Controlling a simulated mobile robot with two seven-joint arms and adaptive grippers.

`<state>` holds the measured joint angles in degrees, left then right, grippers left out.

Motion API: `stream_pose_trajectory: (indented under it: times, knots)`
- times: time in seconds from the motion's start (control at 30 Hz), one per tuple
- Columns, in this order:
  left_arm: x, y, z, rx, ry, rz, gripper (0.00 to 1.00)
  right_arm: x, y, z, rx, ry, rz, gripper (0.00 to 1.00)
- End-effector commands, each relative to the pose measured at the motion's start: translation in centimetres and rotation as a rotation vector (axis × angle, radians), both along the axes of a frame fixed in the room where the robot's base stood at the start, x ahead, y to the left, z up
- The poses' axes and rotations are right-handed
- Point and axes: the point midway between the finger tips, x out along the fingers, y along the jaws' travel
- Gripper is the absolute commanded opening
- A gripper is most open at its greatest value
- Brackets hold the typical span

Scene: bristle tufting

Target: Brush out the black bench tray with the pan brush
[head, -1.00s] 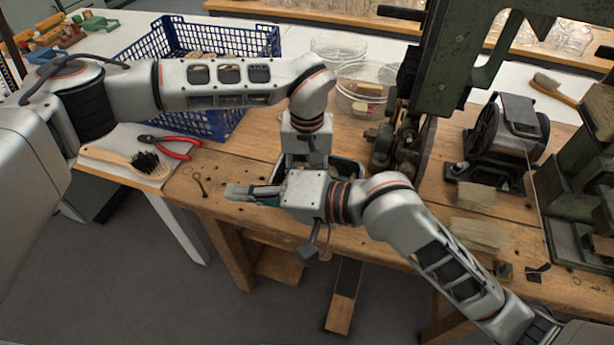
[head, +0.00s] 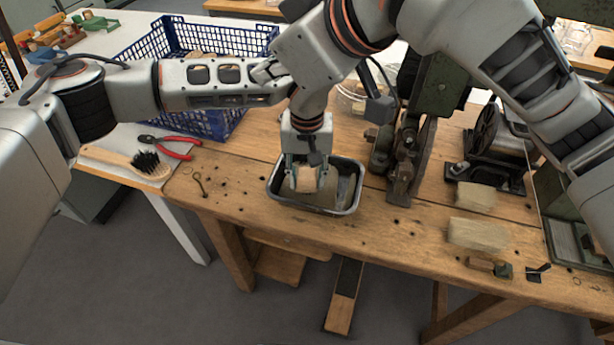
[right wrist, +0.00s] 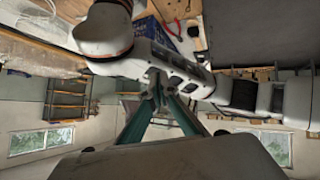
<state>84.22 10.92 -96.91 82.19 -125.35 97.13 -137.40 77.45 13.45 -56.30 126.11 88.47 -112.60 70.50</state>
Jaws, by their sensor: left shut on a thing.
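The black bench tray (head: 357,196) has a pale metallic rim and sits on the wooden bench. A greyish flat patch shows inside it. My left gripper (head: 305,184) points down into the tray, shut on a pale wooden piece (head: 306,179). Its underside is hidden, so I cannot tell if bristles touch the tray floor. My right gripper (head: 266,72) is raised beyond the tray, beside my left forearm, empty. Its teal fingers (right wrist: 160,92) converge in the right wrist view and look shut. A wooden-handled brush with black bristles (head: 146,163) lies on the white table.
A blue crate (head: 225,122) stands behind the tray. Red pliers (head: 172,148) lie at left. A green press (head: 437,85) and a black machine (head: 488,175) stand at right. Wooden blocks (head: 477,234) lie on the bench. The bench is clear in front of the tray.

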Motion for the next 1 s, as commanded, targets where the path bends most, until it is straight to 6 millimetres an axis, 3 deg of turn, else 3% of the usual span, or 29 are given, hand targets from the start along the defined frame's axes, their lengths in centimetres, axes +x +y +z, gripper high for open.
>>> stream_pose_trajectory:
  times: [0.2, 0.3, 0.37, 0.5, 0.63, 1.0]
  knots:
    - [0.0, 0.0, 0.0, 0.0, 0.0, 0.0, 0.18, 4.6, -4.8, 6.3, -0.362, -0.416, 0.015, 0.0]
    - [0.0, 0.0, 0.0, 0.0, 0.0, 0.0, 0.18, 6.2, -7.0, 8.9, -0.514, -0.541, 0.002, 0.0]
    - [0.0, 0.0, 0.0, 0.0, 0.0, 0.0, 0.18, 7.5, -8.7, 9.5, -0.599, -0.573, -0.023, 0.0]
    - [0.0, 0.0, 0.0, 0.0, 0.0, 0.0, 0.18, 9.8, -10.9, 5.3, -0.601, -0.428, -0.099, 0.0]
    - [0.0, 0.0, 0.0, 0.0, 0.0, 0.0, 0.18, 10.8, -12.0, 0.3, -0.527, -0.251, -0.177, 0.0]
    - [0.0, 0.0, 0.0, 0.0, 0.0, 0.0, 0.18, 10.2, -15.4, -15.4, -0.286, 0.325, -0.519, 0.0]
